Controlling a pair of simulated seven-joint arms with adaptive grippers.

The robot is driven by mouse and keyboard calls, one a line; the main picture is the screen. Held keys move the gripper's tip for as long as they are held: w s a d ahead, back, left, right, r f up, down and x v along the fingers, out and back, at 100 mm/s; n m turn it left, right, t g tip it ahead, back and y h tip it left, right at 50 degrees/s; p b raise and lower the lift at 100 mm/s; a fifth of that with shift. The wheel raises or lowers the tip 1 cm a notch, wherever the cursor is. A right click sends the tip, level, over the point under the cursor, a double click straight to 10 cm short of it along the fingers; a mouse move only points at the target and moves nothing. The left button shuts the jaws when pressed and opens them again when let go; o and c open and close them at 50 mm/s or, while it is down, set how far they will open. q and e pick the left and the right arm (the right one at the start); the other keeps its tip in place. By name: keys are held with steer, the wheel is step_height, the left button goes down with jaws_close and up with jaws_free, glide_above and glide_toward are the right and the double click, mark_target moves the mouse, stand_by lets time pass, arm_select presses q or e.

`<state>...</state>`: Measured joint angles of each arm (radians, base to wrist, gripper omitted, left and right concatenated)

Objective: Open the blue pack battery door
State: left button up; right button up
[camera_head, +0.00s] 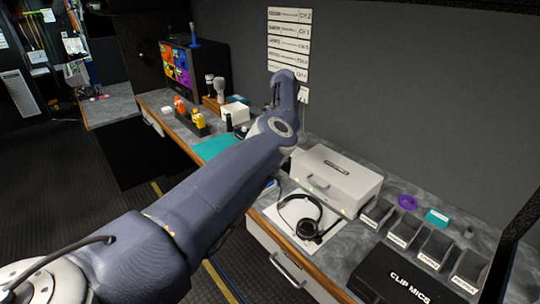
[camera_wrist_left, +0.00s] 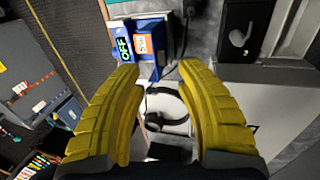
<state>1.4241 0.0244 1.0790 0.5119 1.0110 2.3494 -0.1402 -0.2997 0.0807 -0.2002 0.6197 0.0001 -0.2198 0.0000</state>
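A blue pack (camera_wrist_left: 152,30) shows in the left wrist view, just beyond my fingertips and toward the top. It carries a green "OFF" label (camera_wrist_left: 123,48) and an orange label (camera_wrist_left: 143,44). Its battery door cannot be told apart from the rest of the body. My left gripper (camera_wrist_left: 162,72) has its two yellow fingers spread wide with nothing between them. In the head view my arm hides the left gripper, and I cannot clearly identify the pack there. My right gripper is in neither view.
A black headset (camera_head: 306,218) lies on a white sheet on the counter; it also shows in the left wrist view (camera_wrist_left: 168,108). Behind it stands a white case (camera_head: 345,180). Labelled bins (camera_head: 405,230) and a black "CLIP MICS" box (camera_head: 400,280) are at the right.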

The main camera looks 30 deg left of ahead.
arm_select(q)
steer(key=shift+v, duration=1.15)
